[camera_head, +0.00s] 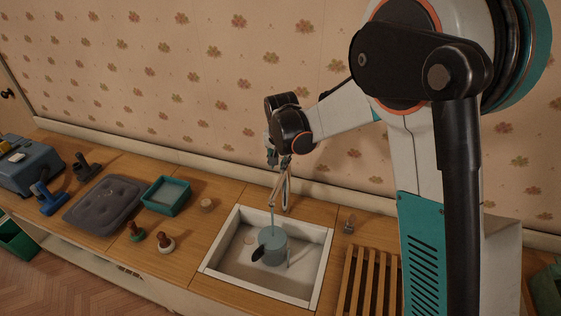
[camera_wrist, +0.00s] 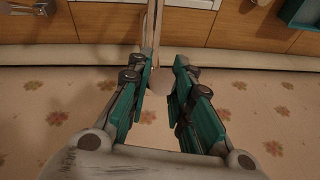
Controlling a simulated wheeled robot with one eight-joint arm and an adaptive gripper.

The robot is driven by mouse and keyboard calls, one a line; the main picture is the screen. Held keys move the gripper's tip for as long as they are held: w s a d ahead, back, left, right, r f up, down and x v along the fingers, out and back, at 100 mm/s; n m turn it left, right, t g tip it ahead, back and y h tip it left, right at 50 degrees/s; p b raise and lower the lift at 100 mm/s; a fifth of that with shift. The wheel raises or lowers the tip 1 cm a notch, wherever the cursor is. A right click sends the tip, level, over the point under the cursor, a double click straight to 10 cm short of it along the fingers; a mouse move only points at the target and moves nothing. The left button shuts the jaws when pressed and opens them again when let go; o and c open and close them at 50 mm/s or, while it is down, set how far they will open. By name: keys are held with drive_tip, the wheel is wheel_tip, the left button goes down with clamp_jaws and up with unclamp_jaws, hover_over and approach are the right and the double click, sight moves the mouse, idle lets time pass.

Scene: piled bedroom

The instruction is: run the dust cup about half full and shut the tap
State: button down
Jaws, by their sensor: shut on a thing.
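The dust cup (camera_head: 271,246), blue-grey with a dark part on its left side, stands in the white sink (camera_head: 226,262). The tap (camera_head: 284,193) rises at the back of the sink. A thin stream of water (camera_head: 272,216) runs from its spout down into the cup. The water level inside is too small to tell. My gripper (camera_head: 281,158) is at the top of the tap.
A teal tray (camera_head: 167,195), a wooden disc (camera_head: 207,205) and two small knobbed pieces (camera_head: 165,243) lie left of the sink. A slatted wooden rack (camera_head: 370,282) stands right of the sink.

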drive_tip(key=shift+s+a+f+t+h+b, duration=0.15)
drive_tip(key=shift+s+f+t+h+b, duration=0.15)
drive_tip(key=shift+f+t+b, duration=0.4)
drive_tip(key=shift+s+a+f+t+h+b, duration=0.1)
drive_tip(key=shift+s+f+t+h+b, duration=0.25)
drive_tip(key=shift+t+b, duration=0.5)
drive_tip(key=shift+w, duration=0.1)
drive_tip(key=c, duration=1.4)
unclamp_jaws()
drive_tip(key=shift+c, duration=0.2)
drive_tip(key=v, duration=0.7)
drive_tip(key=shift+r, duration=0.2)
